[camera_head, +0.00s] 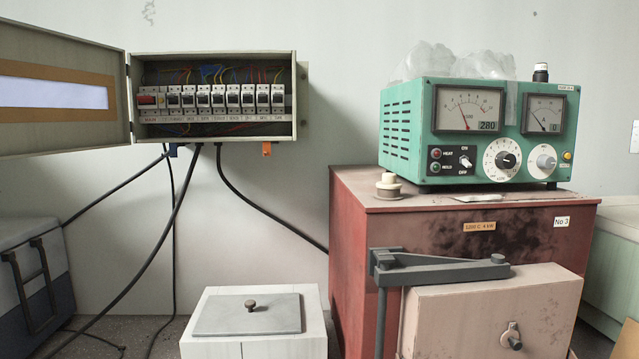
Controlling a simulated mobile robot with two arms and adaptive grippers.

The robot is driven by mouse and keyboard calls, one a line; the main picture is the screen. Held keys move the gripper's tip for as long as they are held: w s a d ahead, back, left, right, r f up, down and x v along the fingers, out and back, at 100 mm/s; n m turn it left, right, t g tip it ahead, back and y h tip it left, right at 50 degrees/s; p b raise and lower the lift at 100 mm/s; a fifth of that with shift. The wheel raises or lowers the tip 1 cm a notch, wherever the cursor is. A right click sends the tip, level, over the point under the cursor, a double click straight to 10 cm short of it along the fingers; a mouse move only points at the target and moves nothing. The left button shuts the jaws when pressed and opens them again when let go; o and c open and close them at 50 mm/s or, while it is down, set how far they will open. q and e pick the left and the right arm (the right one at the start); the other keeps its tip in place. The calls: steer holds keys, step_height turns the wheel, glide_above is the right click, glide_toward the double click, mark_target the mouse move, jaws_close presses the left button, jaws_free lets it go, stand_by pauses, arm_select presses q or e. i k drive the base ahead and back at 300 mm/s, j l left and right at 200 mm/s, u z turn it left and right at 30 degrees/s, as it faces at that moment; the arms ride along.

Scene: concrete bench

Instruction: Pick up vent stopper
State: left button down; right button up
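The vent stopper appears to be the small cream plug (389,183) with a narrow top and a wider round base. It sits upright on top of the red furnace (350,215), near its left edge and just left of the green control unit. Its lower part is hidden where it meets the furnace top, so I cannot tell how deep it sits. Neither of my grippers is in view.
The green control unit (400,125) stands close beside the plug. The furnace door (470,320) is below, with a grey bracket (430,272) above it. A white box (310,335) with a grey lid stands left. An open breaker box (215,130) and black cables (265,210) are on the wall.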

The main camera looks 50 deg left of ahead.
mark_target(389, 181)
steer(key=u, duration=1.1)
steer(key=i+l+u, duration=0.25)
steer(key=i+l, duration=0.1)
steer(key=l, duration=0.05)
